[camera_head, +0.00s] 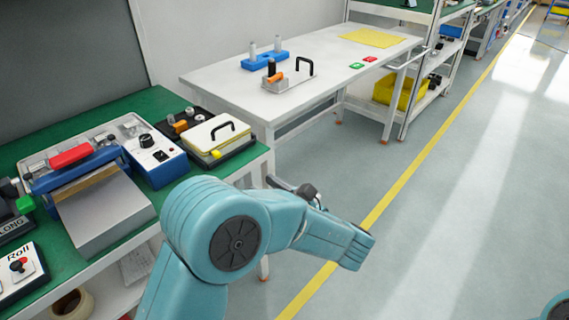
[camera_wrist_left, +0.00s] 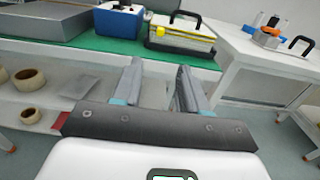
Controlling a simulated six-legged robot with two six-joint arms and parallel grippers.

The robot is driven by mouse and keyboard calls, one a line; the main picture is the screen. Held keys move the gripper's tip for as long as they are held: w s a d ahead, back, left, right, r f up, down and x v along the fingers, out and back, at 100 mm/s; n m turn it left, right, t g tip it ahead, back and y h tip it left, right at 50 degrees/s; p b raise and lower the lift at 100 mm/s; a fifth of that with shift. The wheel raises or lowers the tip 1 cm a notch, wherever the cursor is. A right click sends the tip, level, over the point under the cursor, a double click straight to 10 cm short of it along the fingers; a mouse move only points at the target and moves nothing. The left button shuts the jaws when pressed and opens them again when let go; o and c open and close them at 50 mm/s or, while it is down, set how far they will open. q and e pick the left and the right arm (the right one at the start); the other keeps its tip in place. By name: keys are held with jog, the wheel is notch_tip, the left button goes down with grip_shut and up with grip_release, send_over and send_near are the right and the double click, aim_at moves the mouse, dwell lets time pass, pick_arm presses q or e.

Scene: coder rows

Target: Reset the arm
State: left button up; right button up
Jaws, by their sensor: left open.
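My left arm (camera_head: 240,235) is teal and comes up from the bottom of the head view, bent over in front of the green-topped bench. My left gripper (camera_head: 293,187) is mostly hidden behind the arm there; only a dark part shows. In the left wrist view the two grey fingers of my left gripper (camera_wrist_left: 160,70) stand apart with nothing between them. They point toward the front edge of the green bench. A small teal part of me shows at the bottom right corner of the head view; no right gripper is visible.
The green bench (camera_head: 110,110) holds a blue control box (camera_head: 155,155), a yellow-edged case (camera_head: 215,138) and a grey machine with a red handle (camera_head: 70,155). A white table (camera_head: 210,75) with small fixtures stands behind. The floor right of the yellow line (camera_head: 400,185) is clear.

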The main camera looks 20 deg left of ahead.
pick_arm(q)
jog(key=s+a+f+g+h, duration=0.1)
jog(key=s+f+g+h, duration=0.15)
jog(key=f, duration=0.55)
jog(key=s+a+f+g+h, duration=0.2)
jog(key=s+f+h, duration=0.1)
jog(key=f, duration=0.5)
jog(key=s+d+f+n+g+h, duration=0.1)
jog(key=s+d+f+n+h, duration=0.5)
jog(key=s+f+n+h, duration=0.45)
jog(key=s+d+f+n+g+h, duration=0.1)
jog(key=s+d+f+n+h, duration=0.45)
jog(key=s+f+n, duration=0.55)
jog(key=w+r+n+p, duration=0.1)
jog(key=w+r+p, duration=0.1)
jog(key=r+p, duration=0.9)
jog(key=w+r+n+p, duration=0.2)
jog(key=r+p, duration=0.8)
jog(key=r, duration=0.2)
jog(key=shift+y+p, duration=0.35)
jog(key=shift+y, duration=0.1)
